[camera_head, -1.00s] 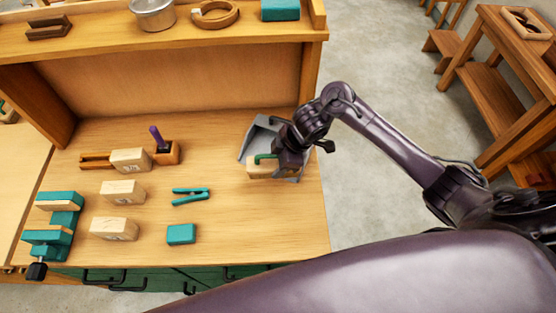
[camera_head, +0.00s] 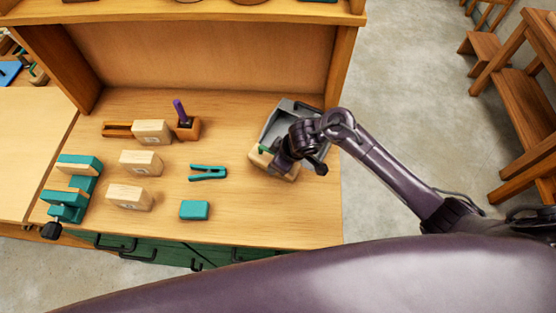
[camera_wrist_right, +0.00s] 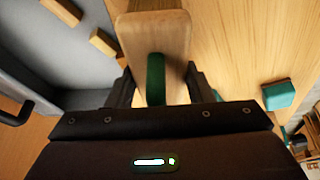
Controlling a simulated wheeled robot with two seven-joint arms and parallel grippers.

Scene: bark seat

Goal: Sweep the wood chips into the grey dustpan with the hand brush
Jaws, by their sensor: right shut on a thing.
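The grey dustpan (camera_head: 274,128) lies on the bench top near its right edge, and its grey surface fills the left of the wrist view (camera_wrist_right: 40,55). My right gripper (camera_wrist_right: 157,84) is shut on the green handle of the hand brush (camera_wrist_right: 150,30). The brush has a pale wooden body and sits at the dustpan's near side in the head view (camera_head: 262,160); its bristles are hidden. Small wood chips (camera_wrist_right: 103,41) lie on the grey dustpan surface beside the brush. I cannot make out chips in the head view. My left gripper is out of view.
Several pale wooden blocks (camera_head: 141,162), green pliers (camera_head: 208,172) and a teal block (camera_head: 194,210) lie left of the brush. A wooden holder with a purple-handled tool (camera_head: 181,112) stands farther back. A teal clamp (camera_head: 72,190) is at the left edge. A shelf overhangs the back.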

